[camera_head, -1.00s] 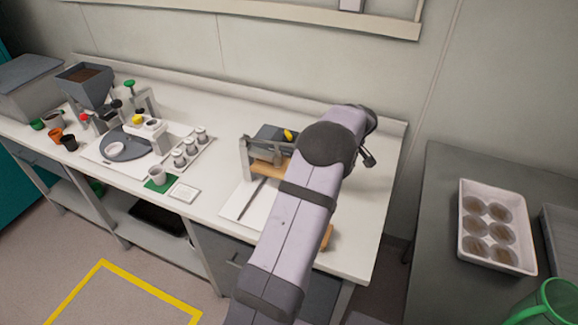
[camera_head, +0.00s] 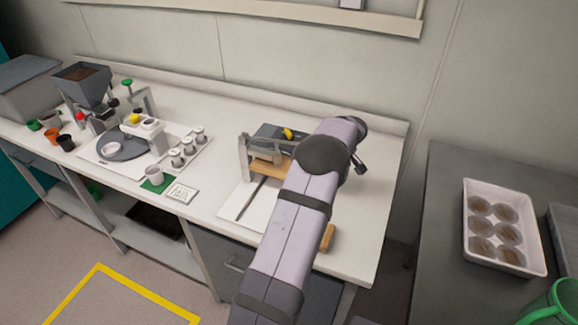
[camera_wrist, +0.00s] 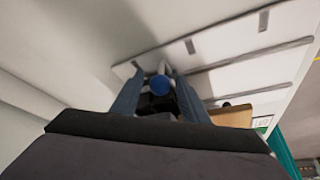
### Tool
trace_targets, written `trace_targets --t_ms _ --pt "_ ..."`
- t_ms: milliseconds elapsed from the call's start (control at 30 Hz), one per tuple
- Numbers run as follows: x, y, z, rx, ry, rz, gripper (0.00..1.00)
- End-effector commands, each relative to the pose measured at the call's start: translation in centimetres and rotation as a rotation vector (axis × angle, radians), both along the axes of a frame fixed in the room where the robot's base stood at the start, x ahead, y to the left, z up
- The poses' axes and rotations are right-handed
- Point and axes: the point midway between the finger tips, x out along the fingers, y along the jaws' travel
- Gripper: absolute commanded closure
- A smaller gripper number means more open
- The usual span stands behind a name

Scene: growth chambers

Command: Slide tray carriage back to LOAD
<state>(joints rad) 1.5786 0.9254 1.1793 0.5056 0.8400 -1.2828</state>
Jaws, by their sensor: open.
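The press station has a white base (camera_head: 236,206) with a dark slot, a grey upright frame (camera_head: 244,160) and a tan board (camera_head: 268,170) that may be part of the tray carriage. My arm covers much of the right side of the station. In the wrist view my gripper (camera_wrist: 157,76) is open, with a blue round knob (camera_wrist: 159,85) between its fingers. I cannot tell whether the fingers touch it. A tan block (camera_wrist: 232,116) shows to the right of the fingers. My gripper is hidden behind my arm in the head view, and no LOAD mark is readable.
A dark box (camera_head: 269,134) with a yellow handle (camera_head: 288,133) stands behind the frame. A tan wooden piece (camera_head: 327,238) shows right of my arm. Left are several white jars, a white cup (camera_head: 154,173) and a hopper (camera_head: 82,78). A white tray (camera_head: 468,252) lies on the right-hand bench.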

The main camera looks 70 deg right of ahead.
Motion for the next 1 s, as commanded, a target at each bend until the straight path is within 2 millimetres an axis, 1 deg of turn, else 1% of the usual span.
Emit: trace_targets --t_ms 33,133,167,467,1000 --pt "0.0 0.0 0.0 0.000 0.000 0.000 0.59" --pt "0.0 0.0 0.0 0.000 0.000 0.000 0.83" --pt "0.0 0.0 0.0 0.000 0.000 0.000 0.88" --pt "0.0 0.3 -0.1 0.001 -0.001 0.000 0.88" --pt "0.0 3.6 -0.1 0.000 0.000 0.001 0.88"
